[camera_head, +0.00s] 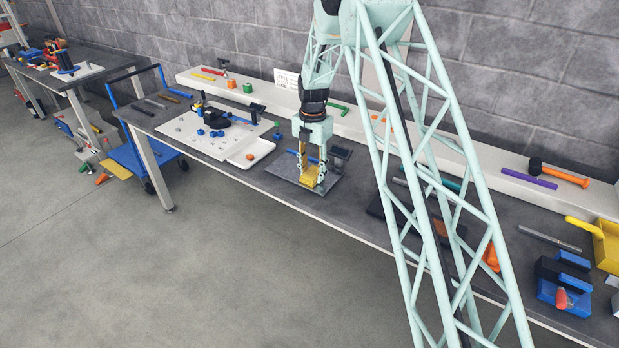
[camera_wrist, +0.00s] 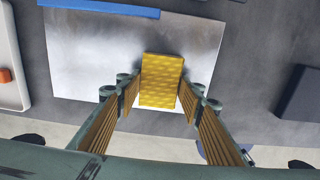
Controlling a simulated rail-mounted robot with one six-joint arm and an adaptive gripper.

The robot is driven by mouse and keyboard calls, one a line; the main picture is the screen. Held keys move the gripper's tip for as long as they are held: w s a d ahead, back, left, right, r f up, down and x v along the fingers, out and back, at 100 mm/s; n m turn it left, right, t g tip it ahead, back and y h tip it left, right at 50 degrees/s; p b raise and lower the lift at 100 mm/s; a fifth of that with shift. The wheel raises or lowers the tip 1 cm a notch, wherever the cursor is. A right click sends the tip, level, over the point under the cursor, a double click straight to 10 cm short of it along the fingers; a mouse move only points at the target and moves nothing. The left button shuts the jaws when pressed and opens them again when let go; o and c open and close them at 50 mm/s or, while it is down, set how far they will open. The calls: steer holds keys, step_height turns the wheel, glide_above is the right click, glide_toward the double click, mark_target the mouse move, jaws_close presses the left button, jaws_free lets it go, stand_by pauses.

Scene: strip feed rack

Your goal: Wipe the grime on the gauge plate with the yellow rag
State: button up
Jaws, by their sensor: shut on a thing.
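The yellow rag (camera_wrist: 161,80) is a small quilted block between the two fingers of my gripper (camera_wrist: 160,95). My gripper is shut on it. The rag is over the grey metal gauge plate (camera_wrist: 95,60), near its lower right part in the wrist view. I cannot tell whether it touches the plate. In the head view my gripper (camera_head: 312,178) points down over the plate (camera_head: 283,170), with the rag (camera_head: 307,180) low between the fingers. The plate has faint cloudy darker patches. I cannot clearly make out the grime, and the rag hides part of the surface.
A blue bar (camera_wrist: 100,9) lies along the plate's far edge. A dark block (camera_wrist: 302,95) stands right of the plate in the wrist view. A white tray (camera_head: 250,152) with an orange piece is to the left. The bench's front edge is close to the plate.

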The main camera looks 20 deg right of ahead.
mark_target(297, 172)
steer(key=shift+w+a, duration=0.1)
steer(key=shift+w, duration=0.05)
steer(key=shift+w+a+r+p, duration=0.1)
steer(key=shift+w+a+p, duration=0.25)
steer(key=shift+w+a, duration=1.15)
steer(key=shift+w+d, duration=0.1)
steer(key=shift+d, duration=0.05)
steer(key=shift+w+a, duration=0.85)
steer(key=shift+w, duration=0.15)
steer(key=shift+r+p, duration=1.05)
steer(key=shift+r, duration=1.3)
steer(key=shift+s, duration=0.1)
